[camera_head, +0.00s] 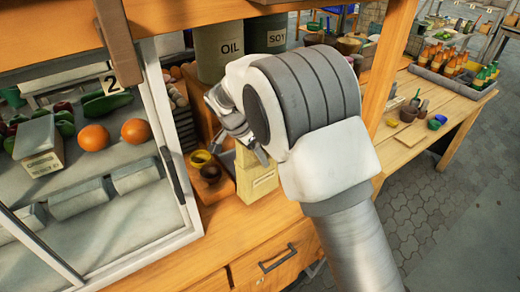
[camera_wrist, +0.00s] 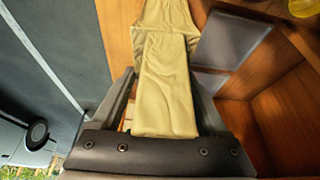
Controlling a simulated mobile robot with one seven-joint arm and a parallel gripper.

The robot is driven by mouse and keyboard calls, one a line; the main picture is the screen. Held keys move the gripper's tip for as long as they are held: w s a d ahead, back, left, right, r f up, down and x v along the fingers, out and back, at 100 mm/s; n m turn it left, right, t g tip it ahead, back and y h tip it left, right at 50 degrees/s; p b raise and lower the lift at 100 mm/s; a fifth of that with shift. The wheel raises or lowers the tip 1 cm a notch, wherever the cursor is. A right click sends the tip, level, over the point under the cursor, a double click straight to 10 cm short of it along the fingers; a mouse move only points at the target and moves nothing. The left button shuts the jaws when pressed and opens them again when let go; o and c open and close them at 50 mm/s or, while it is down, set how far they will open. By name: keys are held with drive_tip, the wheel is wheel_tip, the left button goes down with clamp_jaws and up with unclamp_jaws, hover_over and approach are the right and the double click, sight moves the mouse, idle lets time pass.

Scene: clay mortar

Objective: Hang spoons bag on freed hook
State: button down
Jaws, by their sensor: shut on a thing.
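A pale yellow-tan bag (camera_head: 257,176), which I take for the spoons bag, is upright beneath my gripper (camera_head: 243,145) in the head view. It has a small label that I cannot read. In the wrist view the bag (camera_wrist: 168,80) lies between the fingers of my gripper (camera_wrist: 165,92), which is shut on it. My wrist and forearm cover part of the bag and the area behind it in the head view. I cannot tell whether the bag's lower end touches the counter. I cannot make out a hook in either view.
A glass-fronted display case (camera_head: 165,130) with vegetables stands to the left. Small bowls (camera_head: 205,168) sit in a wooden compartment beside the bag. Oil (camera_head: 222,50) and soy (camera_head: 266,35) canisters are behind. A wooden post (camera_head: 388,65) rises to the right of my wrist.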

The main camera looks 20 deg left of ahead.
drive_tip(key=shift+f, duration=1.1)
drive_tip(key=shift+f, duration=0.2)
unclamp_jaws()
drive_tip(key=shift+r, duration=0.1)
drive_tip(key=shift+s+a+r, duration=0.1)
drive_tip(key=shift+a+r, duration=0.05)
drive_tip(key=shift+r, duration=0.2)
drive_tip(key=v, duration=1.1)
drive_tip(key=shift+d, duration=0.35)
